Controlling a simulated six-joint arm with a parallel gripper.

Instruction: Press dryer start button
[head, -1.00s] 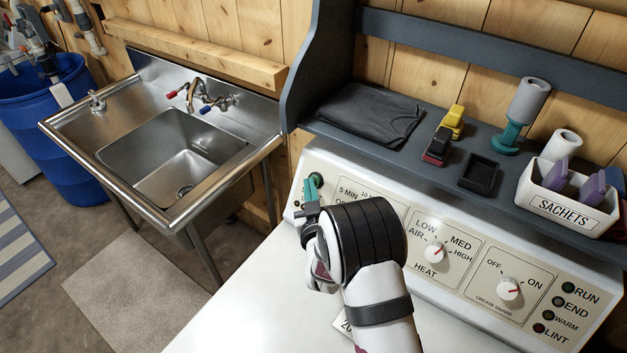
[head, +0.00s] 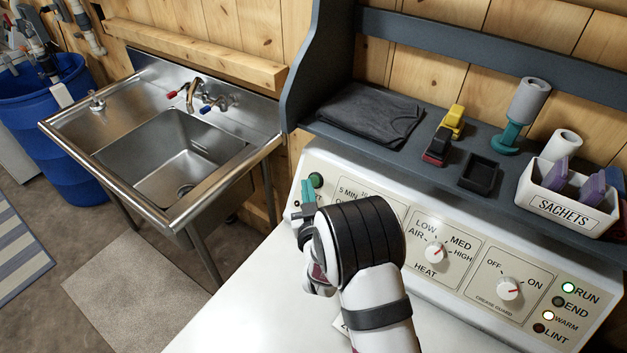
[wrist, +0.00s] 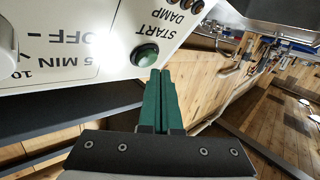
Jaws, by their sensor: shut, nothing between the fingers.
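The dryer's green start button (head: 316,180) sits at the left end of the white control panel. In the wrist view the button (wrist: 145,55) is dark green in a round bezel, under the word START. My gripper (head: 308,190) has teal fingers and is shut and empty, just in front of and below the button. In the wrist view its fingertips (wrist: 160,74) lie close together beside the button's rim, and a small gap seems to show. The RUN light (head: 568,287) and the WARM light (head: 548,315) glow; END and LINT are dark.
The panel has a heat knob (head: 435,253) and a crease guard knob (head: 508,289). A steel sink (head: 175,150) stands left.

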